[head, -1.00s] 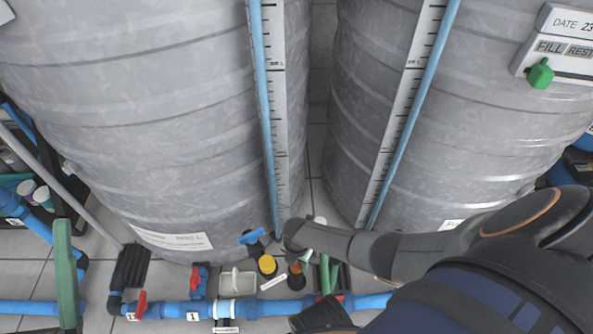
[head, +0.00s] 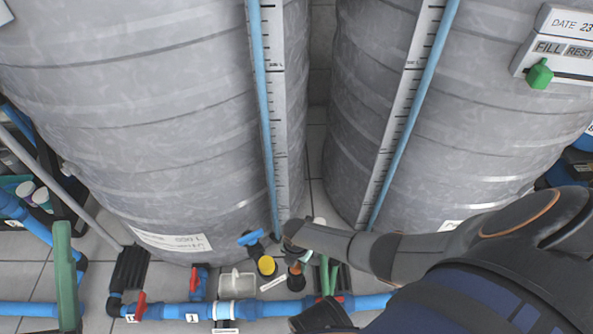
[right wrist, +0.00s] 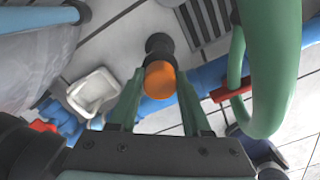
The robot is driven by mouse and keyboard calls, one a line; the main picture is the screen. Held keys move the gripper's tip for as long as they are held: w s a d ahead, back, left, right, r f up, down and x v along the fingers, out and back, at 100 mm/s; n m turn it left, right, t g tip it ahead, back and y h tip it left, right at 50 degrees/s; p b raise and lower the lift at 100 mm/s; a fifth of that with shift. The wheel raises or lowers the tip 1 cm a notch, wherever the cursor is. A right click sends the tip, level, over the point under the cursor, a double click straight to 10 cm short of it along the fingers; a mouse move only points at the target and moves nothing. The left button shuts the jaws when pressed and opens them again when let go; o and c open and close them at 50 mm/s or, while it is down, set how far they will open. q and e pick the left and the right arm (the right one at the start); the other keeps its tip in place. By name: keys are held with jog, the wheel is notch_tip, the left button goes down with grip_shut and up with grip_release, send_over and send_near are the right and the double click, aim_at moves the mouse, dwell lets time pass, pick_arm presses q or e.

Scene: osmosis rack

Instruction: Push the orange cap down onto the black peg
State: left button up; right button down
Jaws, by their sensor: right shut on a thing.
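The orange cap (right wrist: 159,80) sits between the green fingertips of my right gripper (right wrist: 158,102) in the right wrist view. The black peg (right wrist: 158,45) shows just beyond the cap and nearly in line with it. I cannot tell how far the cap is seated on the peg. In the head view my right gripper (head: 304,258) points down over the orange cap (head: 296,268), which it partly covers. The dark peg (head: 296,283) shows just below it.
A yellow cap (head: 267,265) on a black base stands close by on the left. Two large grey tanks (head: 150,130) stand behind. A thick green hose (right wrist: 275,60) loops close by.

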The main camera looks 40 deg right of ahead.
jog(key=shift+f, duration=0.35)
dwell(0.4)
jog(key=shift+c, duration=1.4)
grip_release()
pick_arm(q)
notch_tip(320, 180, up, 11)
jog(key=a+p, duration=0.1)
jog(key=p, duration=0.8)
jog(key=shift+s+f+t, duration=0.2)
jog(key=shift+s+t, duration=0.05)
jog(key=shift+t, duration=0.15)
pick_arm(e)
notch_tip(320, 180, up, 12)
jog(key=shift+r, duration=0.25)
pick_arm(q)
jog(key=shift+a+f, duration=0.1)
jog(key=shift+f, duration=0.1)
jog(key=shift+f, duration=0.1)
